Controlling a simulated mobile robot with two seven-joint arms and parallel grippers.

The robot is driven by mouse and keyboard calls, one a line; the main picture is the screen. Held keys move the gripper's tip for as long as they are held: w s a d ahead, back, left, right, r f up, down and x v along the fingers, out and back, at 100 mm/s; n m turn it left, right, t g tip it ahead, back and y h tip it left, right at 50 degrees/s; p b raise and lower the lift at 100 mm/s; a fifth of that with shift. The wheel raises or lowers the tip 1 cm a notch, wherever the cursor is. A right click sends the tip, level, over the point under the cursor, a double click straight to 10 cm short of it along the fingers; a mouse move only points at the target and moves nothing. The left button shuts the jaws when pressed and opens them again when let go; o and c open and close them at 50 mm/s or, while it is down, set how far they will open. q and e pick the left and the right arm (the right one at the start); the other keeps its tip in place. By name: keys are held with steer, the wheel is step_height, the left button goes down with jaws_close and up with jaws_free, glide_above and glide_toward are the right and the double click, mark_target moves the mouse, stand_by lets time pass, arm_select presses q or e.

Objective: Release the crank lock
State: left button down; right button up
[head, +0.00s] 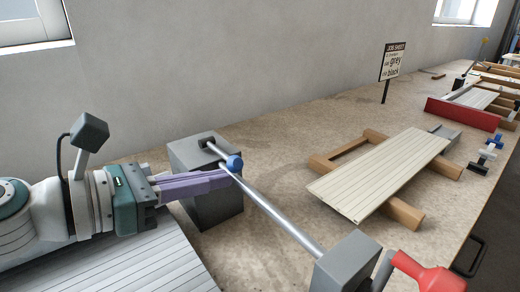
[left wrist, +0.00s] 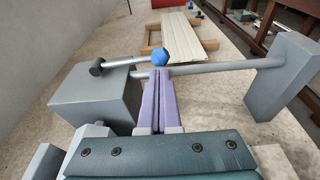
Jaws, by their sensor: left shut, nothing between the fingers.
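The lock lever is a short grey bar with a blue ball knob (head: 235,163) on top of the dark grey block (head: 205,205). In the left wrist view the blue knob (left wrist: 160,56) shows just beyond my fingertips. A steel shaft (head: 285,218) runs from this block to a second grey block (head: 348,262), where a crank with a red handle (head: 428,274) sits at the lower right. My left gripper (head: 236,178) has purple fingers, shut and empty, right beside the knob; I cannot tell if they touch it. It also fills the lower left wrist view (left wrist: 160,74).
A cream slatted panel (head: 385,175) lies on a wooden frame (head: 405,212) at right of the shaft. A job sheet sign (head: 393,62) stands near the wall. A red bar (head: 462,113) and small clamps lie farther back. Bench between shaft and wall is mostly clear.

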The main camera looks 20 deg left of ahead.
arm_select(q)
step_height(320, 180, up, 7)
steer(key=w+a+n+g+h+p, duration=0.1)
steer(key=w+a+n+h+p, duration=0.1)
steer(key=n+p, duration=0.7)
steer(key=shift+a+h+p, duration=0.15)
steer(key=shift+h+p, duration=0.35)
steer(key=shift+p, duration=0.15)
steer(key=shift+r, duration=0.15)
